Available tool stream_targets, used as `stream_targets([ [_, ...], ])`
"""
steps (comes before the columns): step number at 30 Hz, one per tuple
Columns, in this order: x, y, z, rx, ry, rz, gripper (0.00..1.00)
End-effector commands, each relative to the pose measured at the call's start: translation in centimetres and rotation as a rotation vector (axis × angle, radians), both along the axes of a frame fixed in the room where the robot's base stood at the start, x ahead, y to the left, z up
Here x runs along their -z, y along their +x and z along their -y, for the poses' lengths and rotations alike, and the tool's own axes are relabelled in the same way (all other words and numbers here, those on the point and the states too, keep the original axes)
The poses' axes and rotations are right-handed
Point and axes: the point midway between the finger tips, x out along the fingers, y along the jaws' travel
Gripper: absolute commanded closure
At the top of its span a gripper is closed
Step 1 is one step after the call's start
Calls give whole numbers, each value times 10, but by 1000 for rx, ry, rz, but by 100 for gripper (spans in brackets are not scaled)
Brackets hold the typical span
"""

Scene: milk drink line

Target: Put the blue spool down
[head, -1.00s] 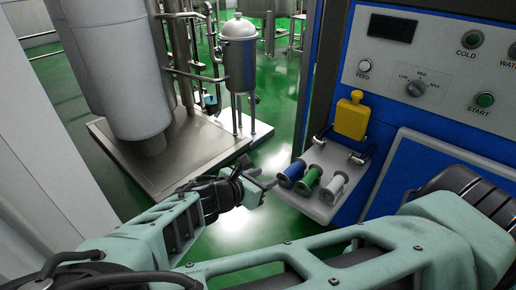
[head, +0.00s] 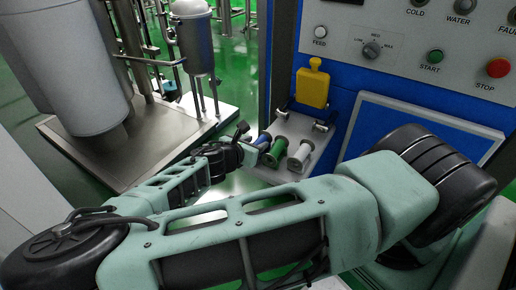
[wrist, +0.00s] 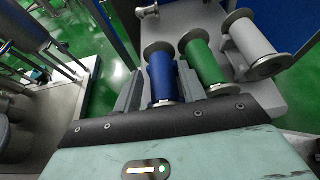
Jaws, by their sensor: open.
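The blue spool (wrist: 161,76) lies on the grey shelf (wrist: 205,15) at the left end of a row of spools. It also shows in the head view (head: 263,141), partly hidden by my gripper. My gripper (wrist: 158,84) is open, with one finger on each side of the blue spool. The right finger sits in the narrow space between the blue and green spools. I cannot tell whether either finger touches the blue spool. In the head view my gripper (head: 248,143) is at the shelf's left edge.
A green spool (wrist: 205,63) and a grey-white spool (wrist: 254,45) lie close by to the right on the same shelf. A yellow flask-shaped part (head: 312,88) is on the blue machine behind. Left of the shelf is open green floor, then a metal platform (head: 110,165) with tanks.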

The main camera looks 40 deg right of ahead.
Motion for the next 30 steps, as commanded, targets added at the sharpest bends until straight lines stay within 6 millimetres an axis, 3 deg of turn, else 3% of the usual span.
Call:
stream_targets([
  [6, 0, 1, 1, -1, 0, 1, 59],
  [11, 0, 0, 1, -1, 0, 1, 100],
  [20, -4, 1, 1, 1, 1, 2, 100],
  [23, -15, 1, 0, 1, 2, 3, 100],
  [30, -63, 0, 0, 2, 3, 3, 100],
])
